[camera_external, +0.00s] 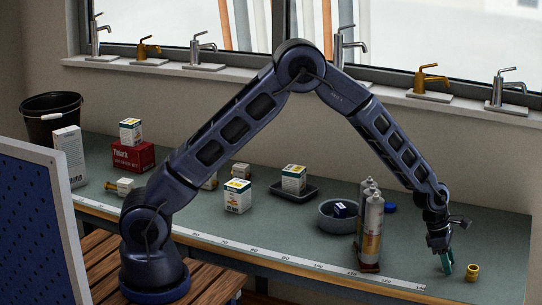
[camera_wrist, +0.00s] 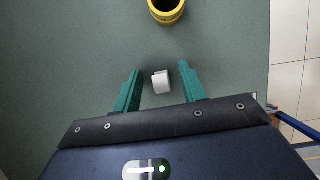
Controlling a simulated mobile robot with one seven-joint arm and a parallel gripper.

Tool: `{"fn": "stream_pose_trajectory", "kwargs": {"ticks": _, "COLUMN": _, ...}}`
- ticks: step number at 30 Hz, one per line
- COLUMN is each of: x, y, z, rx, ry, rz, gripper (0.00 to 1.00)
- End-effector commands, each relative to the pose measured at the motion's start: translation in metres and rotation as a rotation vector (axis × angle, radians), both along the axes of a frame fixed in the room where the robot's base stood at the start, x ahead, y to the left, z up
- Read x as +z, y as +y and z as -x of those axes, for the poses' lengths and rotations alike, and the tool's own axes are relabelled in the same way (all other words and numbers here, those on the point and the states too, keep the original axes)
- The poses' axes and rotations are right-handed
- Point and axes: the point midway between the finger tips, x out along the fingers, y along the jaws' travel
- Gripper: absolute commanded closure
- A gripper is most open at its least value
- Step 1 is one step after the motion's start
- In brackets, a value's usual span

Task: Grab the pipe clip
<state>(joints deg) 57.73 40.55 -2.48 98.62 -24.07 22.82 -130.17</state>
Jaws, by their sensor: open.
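A small white piece, which looks like the pipe clip (camera_wrist: 161,82), lies on the green bench top in the wrist view. My gripper (camera_wrist: 160,69) is open, with one teal finger to the left of the clip and one to the right. A gap shows on both sides of the clip, and nothing is held. In the external view my gripper (camera_external: 446,264) points down low over the right end of the bench. I cannot make out the clip there. How high the fingertips are above the bench is hard to tell.
A yellow ring-shaped fitting (camera_external: 472,272) stands just right of my gripper; it shows ahead of the fingers in the wrist view (camera_wrist: 166,16). Upright cartridges (camera_external: 373,228) and a grey bowl (camera_external: 331,222) stand to the left. The bench's right edge is close.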

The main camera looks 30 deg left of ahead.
Motion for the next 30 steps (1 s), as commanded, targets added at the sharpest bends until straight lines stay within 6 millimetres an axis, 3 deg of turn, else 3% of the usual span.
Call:
{"fn": "stream_pose_trajectory", "kwargs": {"ticks": 5, "x": 0.0, "y": 0.0, "z": 0.0, "rx": 0.0, "ry": 0.0, "rz": 0.0, "gripper": 0.58}}
{"fn": "stream_pose_trajectory", "kwargs": {"ticks": 12, "x": 0.0, "y": 0.0, "z": 0.0, "rx": 0.0, "ry": 0.0, "rz": 0.0, "gripper": 1.0}}
{"fn": "stream_pose_trajectory", "kwargs": {"ticks": 23, "x": 0.004, "y": 0.0, "z": 0.0, "rx": 0.0, "ry": -0.001, "rz": 0.001, "gripper": 1.0}}
{"fn": "stream_pose_trajectory", "kwargs": {"ticks": 30, "x": 0.038, "y": -0.001, "z": 0.0, "rx": -0.001, "ry": -0.003, "rz": 0.003, "gripper": 1.0}}
